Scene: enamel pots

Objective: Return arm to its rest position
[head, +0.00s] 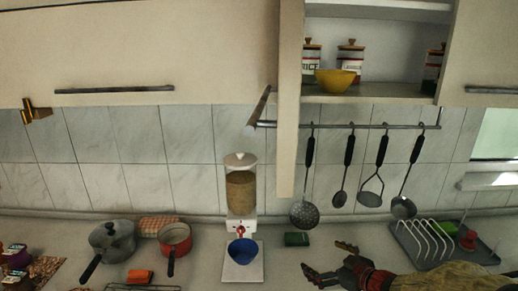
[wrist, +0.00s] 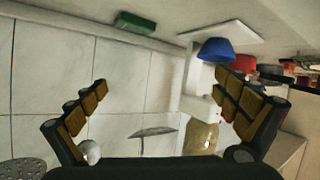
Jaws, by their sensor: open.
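My gripper (head: 327,261) is in the lower right of the head view, in front of the counter and pointing left. Its two dark fingers are spread apart with nothing between them. In the wrist view my gripper (wrist: 160,90) also shows open, its padded fingers wide apart at left and right. My arm reaches in from the lower right edge of the head view, and most of it is out of the picture. The wrist view is turned over, with the counter at the top.
A dispenser (head: 241,192) with a blue bowl (head: 243,251) stands left of my gripper. A green box (head: 297,239) lies behind it. A dish rack (head: 428,240) stands right. Utensils hang from a rail (head: 350,125). Pots (head: 112,240) stand left. An open cabinet holds a yellow bowl (head: 335,80).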

